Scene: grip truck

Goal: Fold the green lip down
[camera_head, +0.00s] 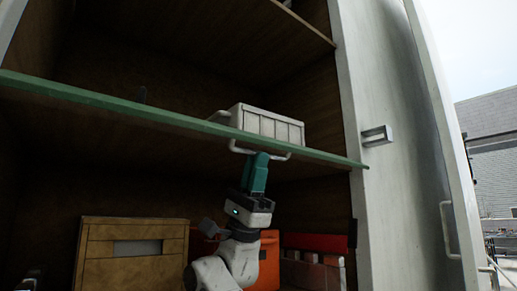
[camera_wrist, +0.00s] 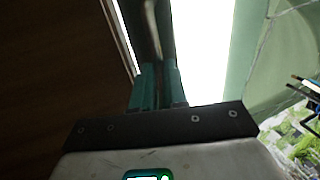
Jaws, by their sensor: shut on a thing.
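The green lip (camera_head: 90,99) is a long thin edge running across the cupboard opening, sloping down to the right in the head view. A pale U-shaped handle (camera_head: 284,157) hangs at its underside, right of the middle. My gripper (camera_head: 259,156) reaches up from below, with its teal fingers shut on this handle. In the wrist view, the gripper (camera_wrist: 158,68) shows its two fingers close together at the handle's bar (camera_wrist: 152,30). The exact contact is dark and partly hidden by the fingers.
A pale ribbed box (camera_head: 270,125) sits on the shelf just behind the lip. Below stand a tan wooden drawer box (camera_head: 130,262), an orange box (camera_head: 268,266) and red items (camera_head: 318,242). A white door (camera_head: 400,80) with a metal latch (camera_head: 377,136) bounds the right side.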

